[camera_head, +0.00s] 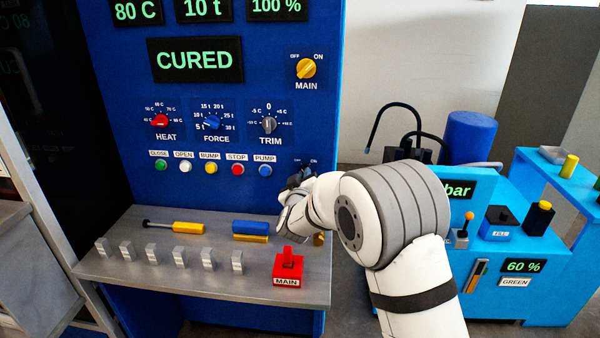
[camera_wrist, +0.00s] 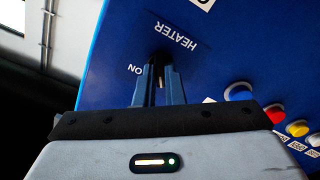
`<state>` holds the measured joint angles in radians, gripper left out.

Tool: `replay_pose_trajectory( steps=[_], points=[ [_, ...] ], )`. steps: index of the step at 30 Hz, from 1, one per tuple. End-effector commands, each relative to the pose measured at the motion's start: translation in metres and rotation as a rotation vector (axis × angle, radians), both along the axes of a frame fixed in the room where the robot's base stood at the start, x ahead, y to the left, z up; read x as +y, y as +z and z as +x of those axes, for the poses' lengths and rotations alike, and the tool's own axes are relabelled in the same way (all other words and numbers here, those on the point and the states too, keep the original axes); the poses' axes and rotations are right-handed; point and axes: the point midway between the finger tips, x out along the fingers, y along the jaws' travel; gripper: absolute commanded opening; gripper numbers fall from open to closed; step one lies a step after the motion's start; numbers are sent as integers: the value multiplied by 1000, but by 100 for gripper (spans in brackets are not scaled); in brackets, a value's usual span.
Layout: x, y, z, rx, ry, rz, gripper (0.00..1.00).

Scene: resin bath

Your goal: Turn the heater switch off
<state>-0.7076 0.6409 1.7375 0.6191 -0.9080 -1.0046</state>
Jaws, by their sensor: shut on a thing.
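The heater switch (camera_wrist: 161,58) is a small dark knob on the blue panel (camera_wrist: 120,50), under a label reading HEATER in the wrist view, which shows the panel turned over. An ON mark is readable beside it; its OFF side and exact pointing direction are hidden by the fingers. My gripper (camera_wrist: 160,72) is at the panel with both fingers closed around the switch. In the head view my gripper (camera_head: 297,182) covers the switch, right of the blue PUMP button (camera_head: 264,170), and only small marks show above it.
The red MAIN lever (camera_head: 289,266) stands on the grey shelf (camera_head: 200,283) below my gripper. A yellow-handled tool (camera_head: 188,228), a blue block (camera_head: 250,227) and several grey clips lie there. The yellow MAIN knob (camera_head: 306,69) is above. A light-blue machine (camera_head: 520,255) stands at right.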

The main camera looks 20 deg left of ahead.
Motion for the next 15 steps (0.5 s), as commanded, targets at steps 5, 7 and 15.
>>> replay_pose_trajectory(
  steps=[5,7,15],
  points=[
    [4,10,-1,-39,5,-95,0],
    [4,9,-1,-46,6,-125,0],
    [5,8,-1,-61,8,-189,0]
  ],
)
